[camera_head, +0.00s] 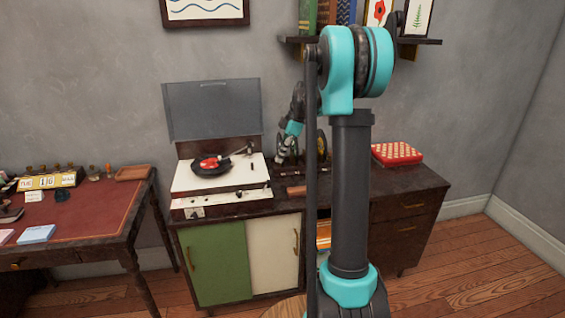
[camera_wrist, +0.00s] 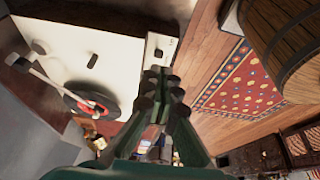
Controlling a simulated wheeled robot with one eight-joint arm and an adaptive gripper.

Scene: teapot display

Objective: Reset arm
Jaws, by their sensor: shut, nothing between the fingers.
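My gripper (camera_wrist: 160,85) is shut and empty in the wrist view, its dark fingers together at the middle of the picture. In the head view my teal and dark arm stands upright right of centre. Its far end reaches back down beside the record player (camera_head: 217,178), and the gripper's fingers are hard to make out there. The record player also shows at the left of the wrist view (camera_wrist: 115,50), with a red-centred record on it. The gripper appears apart from it.
A dark cabinet (camera_head: 410,205) with green and cream doors bears the record player, whose lid (camera_head: 213,108) stands open. A red patterned box (camera_head: 397,153) sits at its right. A red-topped desk (camera_head: 95,205) stands left. Wall shelves hang above. The wrist view shows a barrel (camera_wrist: 285,45) and rug (camera_wrist: 235,85).

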